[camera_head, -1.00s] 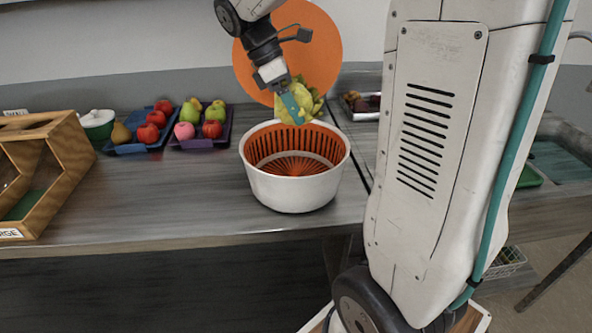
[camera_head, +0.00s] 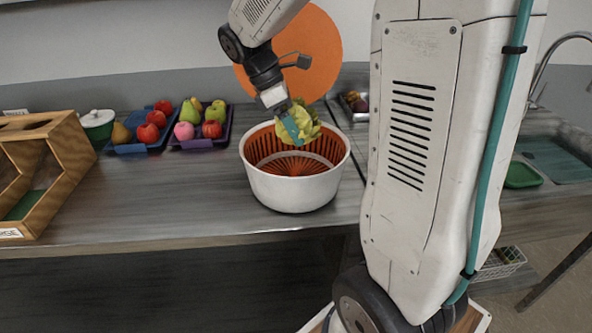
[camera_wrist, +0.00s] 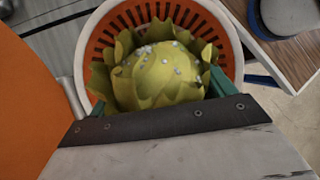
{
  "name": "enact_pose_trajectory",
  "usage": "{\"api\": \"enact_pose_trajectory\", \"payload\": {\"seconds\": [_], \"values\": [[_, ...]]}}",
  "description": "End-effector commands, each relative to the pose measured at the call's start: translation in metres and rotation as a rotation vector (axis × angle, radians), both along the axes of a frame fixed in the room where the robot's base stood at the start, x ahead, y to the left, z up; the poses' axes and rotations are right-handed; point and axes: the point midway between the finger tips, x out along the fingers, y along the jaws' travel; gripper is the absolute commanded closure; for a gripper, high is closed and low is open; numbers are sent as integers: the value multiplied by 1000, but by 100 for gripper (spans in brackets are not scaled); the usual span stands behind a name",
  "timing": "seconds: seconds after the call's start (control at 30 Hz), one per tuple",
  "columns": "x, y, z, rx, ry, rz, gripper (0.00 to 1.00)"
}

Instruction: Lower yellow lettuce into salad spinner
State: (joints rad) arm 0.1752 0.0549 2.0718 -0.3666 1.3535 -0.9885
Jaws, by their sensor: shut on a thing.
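The yellow lettuce (camera_head: 302,121) is a leafy yellow-green head. It also shows large in the wrist view (camera_wrist: 160,75), with small white drops on it. My gripper (camera_head: 292,128) is shut on the lettuce, its teal fingers on either side. The salad spinner (camera_head: 292,190) is a white bowl with an orange slotted basket. It stands open on the counter, and its basket shows behind the lettuce in the wrist view (camera_wrist: 113,31). The lettuce is at the spinner's mouth, over the back right part of the basket. Its exact height against the rim is hard to tell.
An orange disc (camera_head: 322,50) stands behind the spinner. Blue (camera_head: 128,148) and purple (camera_head: 190,143) trays of fruit sit to the left, with a lidded green pot (camera_head: 97,128) and a wooden bin (camera_head: 62,165).

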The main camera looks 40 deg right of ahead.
Motion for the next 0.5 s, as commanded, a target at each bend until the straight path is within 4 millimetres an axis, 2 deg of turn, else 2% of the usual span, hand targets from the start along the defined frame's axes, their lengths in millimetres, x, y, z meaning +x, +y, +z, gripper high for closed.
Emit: {"api": "enact_pose_trajectory", "payload": {"seconds": [0.5], "values": [[0, 0, -26, 0, 1, 0, 43]]}}
